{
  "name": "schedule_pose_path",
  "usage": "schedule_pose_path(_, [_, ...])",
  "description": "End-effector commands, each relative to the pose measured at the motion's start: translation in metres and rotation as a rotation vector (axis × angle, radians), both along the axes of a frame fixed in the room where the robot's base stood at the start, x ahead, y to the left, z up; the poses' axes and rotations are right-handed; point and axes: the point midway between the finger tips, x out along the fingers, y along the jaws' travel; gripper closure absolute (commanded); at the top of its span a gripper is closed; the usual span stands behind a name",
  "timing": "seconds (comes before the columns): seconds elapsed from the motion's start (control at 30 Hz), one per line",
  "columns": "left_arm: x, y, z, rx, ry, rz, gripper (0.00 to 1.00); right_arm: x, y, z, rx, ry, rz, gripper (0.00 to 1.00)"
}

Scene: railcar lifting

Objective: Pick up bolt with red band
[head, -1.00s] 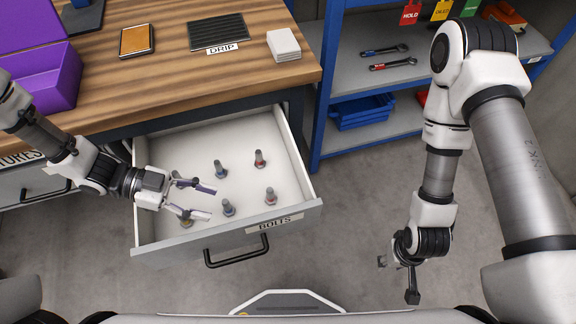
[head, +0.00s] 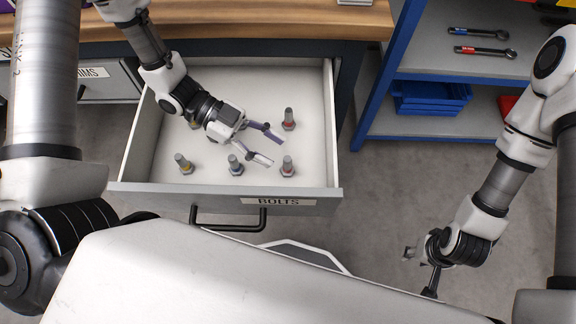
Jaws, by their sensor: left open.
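In the head view, a bolt with a red band (head: 289,119) stands upright at the back right of the open drawer. Another bolt with a reddish band (head: 288,166) stands at the front right. My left gripper (head: 275,150) is open and empty over the drawer, its fingers pointing right, in the picture between these two bolts. I cannot tell its height above the drawer floor. A blue-banded bolt (head: 236,165) stands just below the gripper in the picture, and a yellow-banded bolt (head: 185,164) is further left. My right gripper (head: 420,270) hangs over the floor at the right, its fingers unclear.
The drawer (head: 335,150) labelled BOLTS is pulled out under the wooden workbench (head: 300,22). A blue shelf unit at the right holds two wrenches (head: 480,50) and a blue bin (head: 430,98). The floor between drawer and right arm is clear.

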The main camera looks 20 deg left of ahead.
Motion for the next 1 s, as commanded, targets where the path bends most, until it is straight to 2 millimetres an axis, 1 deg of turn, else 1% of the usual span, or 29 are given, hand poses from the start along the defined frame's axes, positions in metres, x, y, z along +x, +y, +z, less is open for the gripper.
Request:
schedule_pose_path(0.2, [-0.008, -0.034, -0.013, 0.003, 0.002, -0.006, 0.52, 0.0, 0.0, -0.01, 0.0, 0.0, 0.0, 0.6])
schedule_pose_path(0.3, [-0.009, -0.044, -0.016, 0.002, 0.001, -0.003, 0.52, 0.0, 0.0, -0.011, 0.0, 0.0, 0.0, 0.6])
schedule_pose_path(0.53, [-0.008, -0.045, -0.016, 0.0, 0.0, 0.001, 0.52, 0.0, 0.0, -0.011, 0.0, 0.0, 0.0, 0.6])
schedule_pose_path(0.57, [-0.008, -0.045, -0.016, 0.0, 0.0, 0.001, 0.62, 0.0, 0.0, -0.011, 0.0, 0.0, 0.0, 0.6])
schedule_pose_path(0.6, [-0.008, -0.045, -0.016, 0.0, 0.0, 0.001, 0.76, 0.0, 0.0, -0.011, 0.0, 0.0, 0.0, 0.6])
schedule_pose_path(0.67, [-0.008, -0.045, -0.016, 0.0, 0.0, 0.001, 0.98, 0.0, 0.0, -0.011, 0.0, 0.0, 0.0, 0.6])
schedule_pose_path(0.7, [-0.008, -0.045, -0.016, 0.001, 0.0, 0.001, 1.0, 0.0, 0.0, -0.011, 0.0, 0.0, 0.0, 0.6])
schedule_pose_path(1.0, [-0.008, -0.045, -0.015, 0.0, 0.0, 0.001, 1.0, 0.0, 0.0, -0.011, 0.0, 0.0, 0.0, 0.6])
